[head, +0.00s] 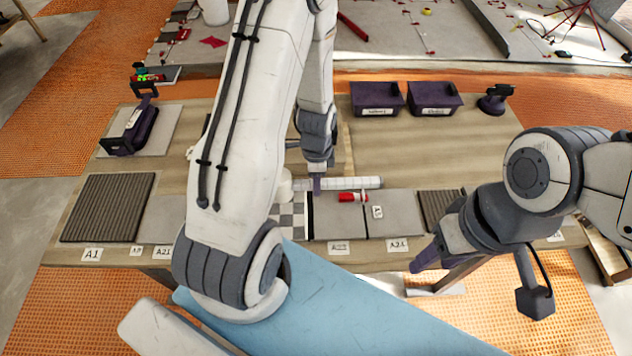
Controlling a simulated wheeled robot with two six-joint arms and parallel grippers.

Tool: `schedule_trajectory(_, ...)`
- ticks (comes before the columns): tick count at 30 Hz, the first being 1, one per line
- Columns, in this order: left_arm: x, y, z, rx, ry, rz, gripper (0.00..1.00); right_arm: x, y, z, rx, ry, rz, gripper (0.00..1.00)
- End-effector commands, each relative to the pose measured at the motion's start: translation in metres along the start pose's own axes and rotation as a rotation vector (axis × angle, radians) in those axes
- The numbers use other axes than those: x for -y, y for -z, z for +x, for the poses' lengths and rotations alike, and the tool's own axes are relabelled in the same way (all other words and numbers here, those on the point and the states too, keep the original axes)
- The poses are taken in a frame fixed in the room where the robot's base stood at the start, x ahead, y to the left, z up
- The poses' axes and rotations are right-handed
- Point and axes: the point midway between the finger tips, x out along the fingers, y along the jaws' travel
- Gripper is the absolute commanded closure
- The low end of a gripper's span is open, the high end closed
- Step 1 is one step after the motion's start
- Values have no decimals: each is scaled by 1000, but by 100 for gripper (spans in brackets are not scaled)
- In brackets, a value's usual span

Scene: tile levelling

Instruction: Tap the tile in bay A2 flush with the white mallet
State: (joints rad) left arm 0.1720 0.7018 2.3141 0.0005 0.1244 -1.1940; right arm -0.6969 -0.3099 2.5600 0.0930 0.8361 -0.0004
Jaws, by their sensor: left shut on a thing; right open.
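My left gripper (317,184) points down over the middle of the bench. It is shut on what seems to be the white mallet, whose pale round head (284,186) shows just left of the fingers. Its handle is hard to tell from a pale bar (352,183) behind. A small label (136,250), possibly A2, is on the bench's front edge between A1 (92,254) and one like A21 (162,251). A grey tile surface (166,215) lies behind it; its height is unclear. My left arm hides the bench to its right.
A dark ribbed tile (108,207) lies at left, a checkered tile (291,214) near the middle. A red object (352,197) and small white tag (377,212) lie on grey tiles.

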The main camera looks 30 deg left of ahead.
Motion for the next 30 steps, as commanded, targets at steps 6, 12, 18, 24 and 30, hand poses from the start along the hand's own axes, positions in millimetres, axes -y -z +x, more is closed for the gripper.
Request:
schedule_trajectory(6, 0, 0, -15, 0, -1, 1, 100, 1, 1, -13, 0, 0, 0, 50)
schedule_trajectory(12, 0, 0, -12, 0, -1, 1, 100, 1, 1, -11, 0, 0, 0, 50)
schedule_trajectory(18, 0, 0, 20, 1, -2, 0, 100, -1, -1, 16, 0, 0, 0, 50)
schedule_trajectory(24, 0, 0, 42, 0, 1, 0, 100, -2, -2, 31, 2, 0, 0, 50)
schedule_trajectory(30, 0, 0, 24, 0, 0, 0, 100, -1, -1, 14, 0, 0, 0, 50)
